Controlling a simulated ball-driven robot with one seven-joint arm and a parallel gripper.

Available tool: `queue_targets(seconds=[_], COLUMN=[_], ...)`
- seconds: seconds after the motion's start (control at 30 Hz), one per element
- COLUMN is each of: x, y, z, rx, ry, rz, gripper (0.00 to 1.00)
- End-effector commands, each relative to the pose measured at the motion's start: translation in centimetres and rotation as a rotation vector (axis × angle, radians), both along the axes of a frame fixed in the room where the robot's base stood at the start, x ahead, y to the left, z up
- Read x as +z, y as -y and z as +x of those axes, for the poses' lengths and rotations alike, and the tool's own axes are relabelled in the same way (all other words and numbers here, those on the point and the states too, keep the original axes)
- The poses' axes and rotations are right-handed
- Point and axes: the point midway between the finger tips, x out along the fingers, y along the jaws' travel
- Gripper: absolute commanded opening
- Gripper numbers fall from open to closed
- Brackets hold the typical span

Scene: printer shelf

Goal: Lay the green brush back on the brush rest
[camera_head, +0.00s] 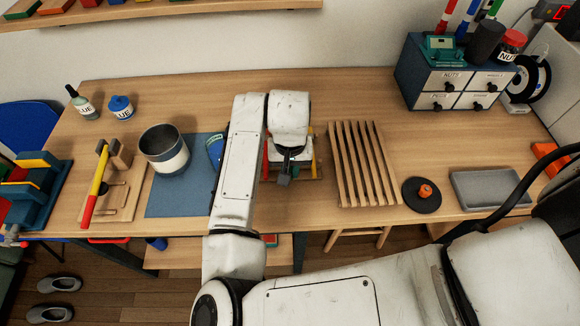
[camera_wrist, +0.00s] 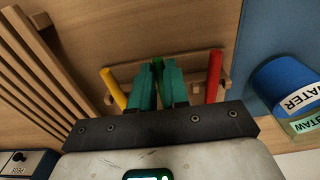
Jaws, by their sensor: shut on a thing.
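The wooden brush rest (camera_wrist: 130,66) lies under my gripper in the wrist view, with a yellow brush (camera_wrist: 112,88) at its left and a red brush (camera_wrist: 214,77) at its right. The green brush (camera_wrist: 157,67) shows between the teal fingers of my gripper (camera_wrist: 159,76), which is shut on it, between the other two brushes. I cannot tell whether the green brush touches the rest. In the head view my arm hides the green brush and most of the rest; the red brush (camera_head: 265,158) and yellow brush (camera_head: 314,162) show at its sides.
A slatted wooden rack (camera_head: 362,165) stands close on the right in the head view. A black disc (camera_head: 421,196) and grey tray (camera_head: 490,188) lie farther right.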

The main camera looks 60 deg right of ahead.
Motion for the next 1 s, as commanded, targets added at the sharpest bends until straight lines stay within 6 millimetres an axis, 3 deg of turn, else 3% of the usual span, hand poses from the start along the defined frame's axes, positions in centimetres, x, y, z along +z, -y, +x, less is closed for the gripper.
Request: queue_targets(seconds=[0.13, 0.17, 0.43, 0.77, 1.0], x=[-0.3, -0.3, -0.2, 0.1, 1.6], y=[0.0, 0.0, 0.0, 0.0, 0.0], z=[-0.1, -0.1, -0.1, 0.0, 0.0], rx=[-0.001, -0.001, -0.001, -0.001, -0.001], ry=[-0.004, -0.004, -0.002, -0.001, -0.001], rz=[0.005, 0.005, 0.003, 0.002, 0.002], gripper=[0.0, 0.18, 0.43, 0.45, 0.45])
